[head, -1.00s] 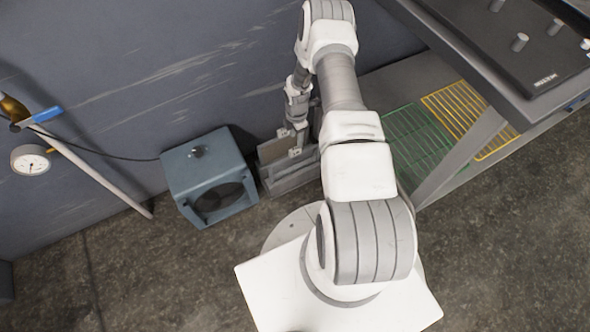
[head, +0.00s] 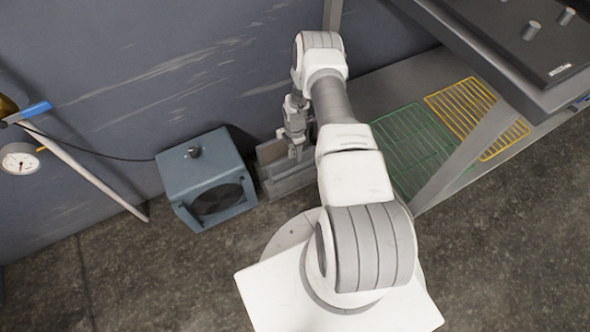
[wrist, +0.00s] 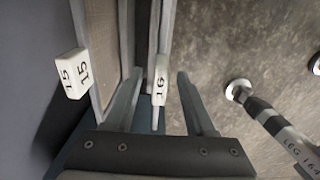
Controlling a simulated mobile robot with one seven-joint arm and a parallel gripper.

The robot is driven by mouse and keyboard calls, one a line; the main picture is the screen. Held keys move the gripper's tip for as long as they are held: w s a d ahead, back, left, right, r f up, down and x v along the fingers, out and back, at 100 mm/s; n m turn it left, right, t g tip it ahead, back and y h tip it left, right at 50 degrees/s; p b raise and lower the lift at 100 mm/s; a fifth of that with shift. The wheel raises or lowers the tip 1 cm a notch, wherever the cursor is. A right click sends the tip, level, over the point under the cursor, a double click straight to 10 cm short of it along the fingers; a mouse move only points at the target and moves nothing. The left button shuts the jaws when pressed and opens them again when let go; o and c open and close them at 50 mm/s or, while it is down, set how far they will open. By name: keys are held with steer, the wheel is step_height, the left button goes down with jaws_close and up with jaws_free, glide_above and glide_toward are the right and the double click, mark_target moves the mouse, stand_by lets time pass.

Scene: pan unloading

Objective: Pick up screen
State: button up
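Flat upright screens stand in a grey rack (head: 290,182) on the floor by the wall. In the wrist view one screen (wrist: 102,45) carries a white tag marked 15 (wrist: 75,74). A narrow light edge beside it carries a white tag marked 16 (wrist: 161,76). My gripper (wrist: 160,85) is open, its fingers apart on either side of the 16-tagged edge. I cannot tell whether either finger touches it. In the head view my gripper (head: 294,150) points down at the rack, and its fingertips are too small to read.
A blue-grey box heater or fan (head: 207,178) stands close left of the rack. A shelf unit with green (head: 412,150) and yellow (head: 475,115) wire racks is at right. The wall is close behind. A gauge (head: 19,158) and leaning pole (head: 95,180) are at far left.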

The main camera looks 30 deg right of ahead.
jaws_close()
stand_by(0.3)
